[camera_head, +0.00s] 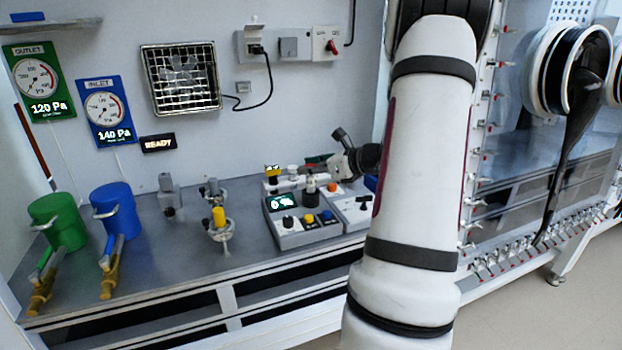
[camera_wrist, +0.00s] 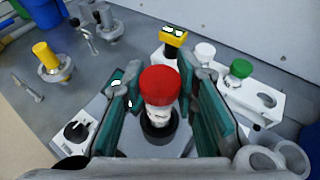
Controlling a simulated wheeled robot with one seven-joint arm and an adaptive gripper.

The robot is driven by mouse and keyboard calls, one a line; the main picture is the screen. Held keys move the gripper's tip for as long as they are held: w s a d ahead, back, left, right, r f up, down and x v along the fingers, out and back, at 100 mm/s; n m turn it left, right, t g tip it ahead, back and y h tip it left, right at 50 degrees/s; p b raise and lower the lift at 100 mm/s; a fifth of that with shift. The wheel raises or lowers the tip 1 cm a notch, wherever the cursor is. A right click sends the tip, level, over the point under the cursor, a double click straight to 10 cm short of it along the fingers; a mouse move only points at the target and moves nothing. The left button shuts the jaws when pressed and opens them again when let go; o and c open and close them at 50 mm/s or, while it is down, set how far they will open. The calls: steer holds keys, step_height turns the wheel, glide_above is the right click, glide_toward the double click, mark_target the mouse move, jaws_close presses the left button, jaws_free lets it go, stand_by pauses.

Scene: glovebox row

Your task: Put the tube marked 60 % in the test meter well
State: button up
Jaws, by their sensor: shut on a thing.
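In the wrist view, a tube with a red cap (camera_wrist: 159,84) and a pale body stands between the two fingers of my gripper (camera_wrist: 163,112), which is shut on it. No 60 % mark can be read on it. A black ring (camera_wrist: 159,133), seemingly the test meter well, shows just below the tube. I cannot tell whether the tube's lower end is inside it. In the head view, the test meter (camera_head: 300,232) is a grey box with a lit display and knobs. My arm hides part of the gripper there.
A white rack (camera_wrist: 262,105) holds a green-capped tube (camera_wrist: 240,70) and a white-capped one (camera_wrist: 205,53); one hole is empty. A yellow-topped stand (camera_head: 219,218) and green (camera_head: 58,222) and blue (camera_head: 116,208) canisters are left on the bench.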

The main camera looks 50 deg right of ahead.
mark_target(311, 179)
steer(key=shift+f, duration=1.55)
steer(key=shift+f, duration=0.2)
steer(key=o, duration=1)
